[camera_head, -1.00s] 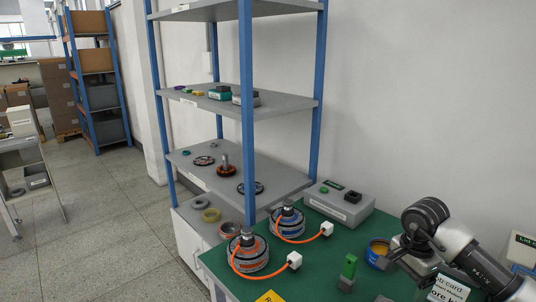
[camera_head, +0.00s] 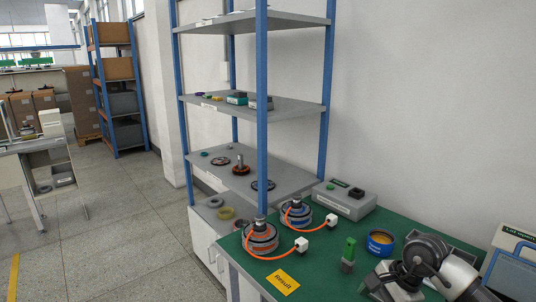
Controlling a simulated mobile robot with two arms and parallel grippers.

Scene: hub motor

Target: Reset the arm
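My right arm comes in from the lower right over the green bench top (camera_head: 405,222). Its dark wrist joint is bent, and the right gripper (camera_head: 378,288) is low near the bottom edge, partly cut off and hidden by the wrist. I cannot tell whether it is open or shut. My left gripper is out of view. An orange-banded hub motor (camera_head: 261,238) and a blue-banded hub motor (camera_head: 296,215) stand on the bench left of the gripper, each with an orange cable ending in a white connector.
A green-topped block (camera_head: 349,252) and a blue tin (camera_head: 381,242) stand close to the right gripper. A yellow Result card (camera_head: 283,281) lies at the bench's front. A grey box (camera_head: 344,200) stands at the back. A blue-posted shelf (camera_head: 262,120) rises behind the bench's left end; open floor lies left.

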